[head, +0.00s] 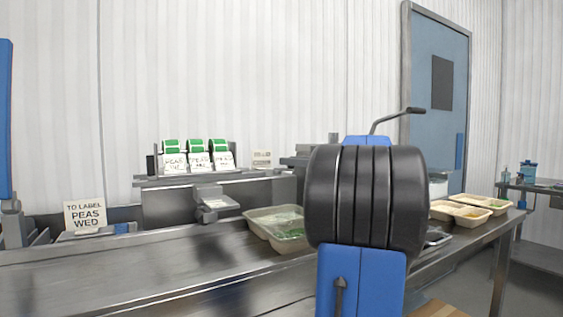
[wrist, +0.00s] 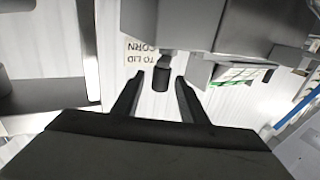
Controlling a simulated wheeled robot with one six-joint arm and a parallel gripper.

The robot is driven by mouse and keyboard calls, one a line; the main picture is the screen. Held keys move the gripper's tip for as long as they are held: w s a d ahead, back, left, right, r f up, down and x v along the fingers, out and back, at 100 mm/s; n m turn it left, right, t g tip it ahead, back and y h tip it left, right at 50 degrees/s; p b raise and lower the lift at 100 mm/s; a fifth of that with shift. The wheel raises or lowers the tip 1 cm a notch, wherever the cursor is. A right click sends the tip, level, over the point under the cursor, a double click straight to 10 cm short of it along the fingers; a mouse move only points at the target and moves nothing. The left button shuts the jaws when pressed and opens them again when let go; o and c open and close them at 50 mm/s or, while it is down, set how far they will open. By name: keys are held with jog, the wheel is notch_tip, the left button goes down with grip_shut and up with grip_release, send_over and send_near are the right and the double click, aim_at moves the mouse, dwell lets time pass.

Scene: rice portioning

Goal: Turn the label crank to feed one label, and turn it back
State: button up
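The crank's dark knob (wrist: 161,76) hangs from a short grey shaft on a grey housing (wrist: 185,25) in the wrist view, which is upside down. My gripper (wrist: 160,80) is open, with one finger on each side of the knob. Gaps show between the knob and both fingertips, so it is not gripped. In the head view the label machine (head: 160,205) carries three green-and-white label rolls (head: 198,158) on top. A grey label outlet (head: 213,201) juts from its front. My own arm hides my gripper and the crank in the head view.
Trays (head: 270,216) with green contents stand on the steel counter (head: 130,272), just right of the outlet. More food trays (head: 460,212) are at the right. A "TO LABEL PEAS WED" sign (head: 85,215) stands at the left. A dark bent lever (head: 398,117) rises beyond my arm.

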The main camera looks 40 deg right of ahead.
jog(key=shift+x, duration=2.35)
jog(key=shift+c, duration=0.4)
grip_shut()
